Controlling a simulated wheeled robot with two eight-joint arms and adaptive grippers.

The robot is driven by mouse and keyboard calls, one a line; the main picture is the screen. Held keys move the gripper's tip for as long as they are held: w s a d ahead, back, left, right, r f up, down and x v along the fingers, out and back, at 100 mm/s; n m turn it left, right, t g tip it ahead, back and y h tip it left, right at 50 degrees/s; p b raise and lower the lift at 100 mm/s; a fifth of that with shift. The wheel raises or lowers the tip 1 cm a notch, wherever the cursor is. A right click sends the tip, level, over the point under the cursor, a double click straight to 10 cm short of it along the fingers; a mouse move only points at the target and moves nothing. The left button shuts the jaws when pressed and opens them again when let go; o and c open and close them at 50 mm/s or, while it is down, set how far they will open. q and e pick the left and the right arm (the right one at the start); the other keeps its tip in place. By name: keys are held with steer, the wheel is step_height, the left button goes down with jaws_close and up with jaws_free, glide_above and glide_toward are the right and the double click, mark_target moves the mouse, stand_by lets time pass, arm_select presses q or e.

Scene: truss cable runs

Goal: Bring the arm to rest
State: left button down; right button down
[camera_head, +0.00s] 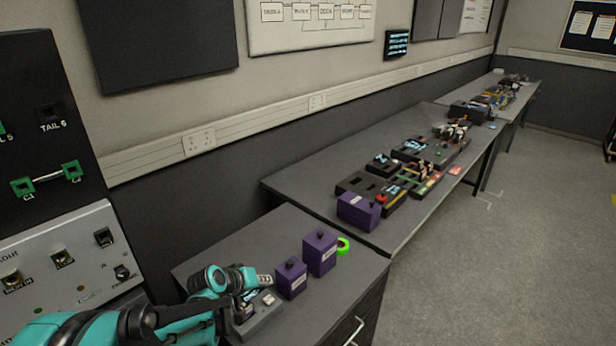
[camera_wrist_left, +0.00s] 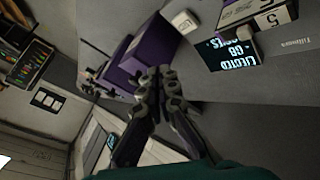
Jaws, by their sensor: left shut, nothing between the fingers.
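My left arm is teal and comes in from the lower left of the head view. Its gripper (camera_head: 264,281) is above the near bench, just left of a small purple box (camera_head: 291,279). In the left wrist view the gripper's dark fingers (camera_wrist_left: 161,74) are together with nothing between them. A purple box (camera_wrist_left: 143,52) shows just beyond the fingertips there; I cannot tell whether they touch it. My right gripper is in neither view.
A device with a lit display (camera_wrist_left: 230,53) is near the gripper. A taller purple box (camera_head: 320,252) and a green ring (camera_head: 343,246) stand behind. A panel (camera_head: 62,262) rises at left. Further benches hold several devices. The floor (camera_head: 500,250) at right is clear.

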arm_select(q)
steer(key=s+r+m+y, duration=0.1)
steer(key=s+r+y, duration=0.1)
steer(key=s, duration=1)
steer(key=s+r+m+g+y, duration=0.1)
steer(key=s+r, duration=0.4)
steer(key=s, duration=0.8)
steer(key=shift+m+y, duration=0.5)
steer(key=shift+m, duration=0.3)
